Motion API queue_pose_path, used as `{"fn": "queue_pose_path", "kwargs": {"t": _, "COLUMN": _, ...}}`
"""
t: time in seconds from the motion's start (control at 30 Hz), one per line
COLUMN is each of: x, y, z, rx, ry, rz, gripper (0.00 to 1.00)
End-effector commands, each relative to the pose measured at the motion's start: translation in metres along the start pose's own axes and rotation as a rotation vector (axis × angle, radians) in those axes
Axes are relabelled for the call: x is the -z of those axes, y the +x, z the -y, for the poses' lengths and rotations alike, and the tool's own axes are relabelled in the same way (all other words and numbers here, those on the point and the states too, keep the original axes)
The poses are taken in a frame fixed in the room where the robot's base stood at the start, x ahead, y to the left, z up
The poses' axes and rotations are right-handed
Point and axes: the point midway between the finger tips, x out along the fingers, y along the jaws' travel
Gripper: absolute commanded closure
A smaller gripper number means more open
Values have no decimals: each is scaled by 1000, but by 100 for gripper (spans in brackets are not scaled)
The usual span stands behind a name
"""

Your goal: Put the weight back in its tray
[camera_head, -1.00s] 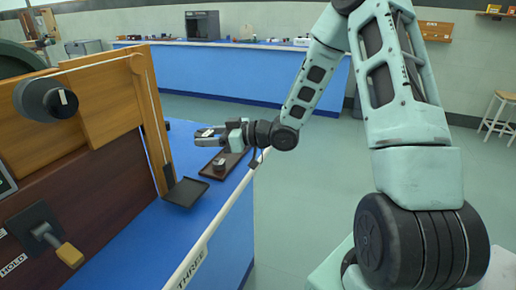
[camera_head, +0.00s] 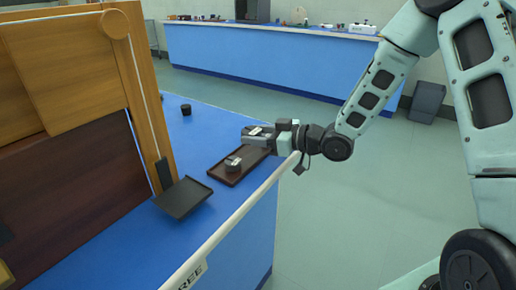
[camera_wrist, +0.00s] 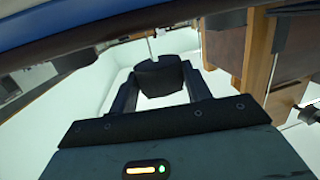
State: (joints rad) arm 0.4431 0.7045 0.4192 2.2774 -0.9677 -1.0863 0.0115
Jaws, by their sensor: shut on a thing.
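My gripper (camera_head: 256,134) is shut on a dark round weight (camera_wrist: 160,74), which shows between the two fingers in the wrist view. In the head view the fingers largely hide this weight. The gripper is over the far right end of a brown tray (camera_head: 224,180) on the blue bench; the height of the gap cannot be told. A small dark weight with a pale top (camera_head: 233,164) stands in the tray.
A black pan (camera_head: 183,199) is beside the wooden panel (camera_head: 65,70), left of the tray. Another small black weight (camera_head: 186,109) stands farther back on the bench. A pale rail (camera_head: 237,218) runs along the bench's front edge.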

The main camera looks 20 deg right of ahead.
Motion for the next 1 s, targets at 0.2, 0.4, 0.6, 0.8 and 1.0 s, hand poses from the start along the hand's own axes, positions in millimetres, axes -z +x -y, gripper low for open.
{"fn": "queue_pose_path", "kwargs": {"t": 0.2, "x": -24, "y": 4, "z": 0, "rx": 1, "ry": 3, "rz": -3, "gripper": 97}}
{"fn": "queue_pose_path", "kwargs": {"t": 0.4, "x": -36, "y": 6, "z": 0, "rx": 1, "ry": -1, "rz": -3, "gripper": 97}}
{"fn": "queue_pose_path", "kwargs": {"t": 0.6, "x": -36, "y": 6, "z": 0, "rx": 0, "ry": -1, "rz": -3, "gripper": 97}}
{"fn": "queue_pose_path", "kwargs": {"t": 0.8, "x": -39, "y": 6, "z": 0, "rx": 0, "ry": 0, "rz": 0, "gripper": 30}}
{"fn": "queue_pose_path", "kwargs": {"t": 1.0, "x": -39, "y": 6, "z": 0, "rx": 0, "ry": 0, "rz": 0, "gripper": 30}}
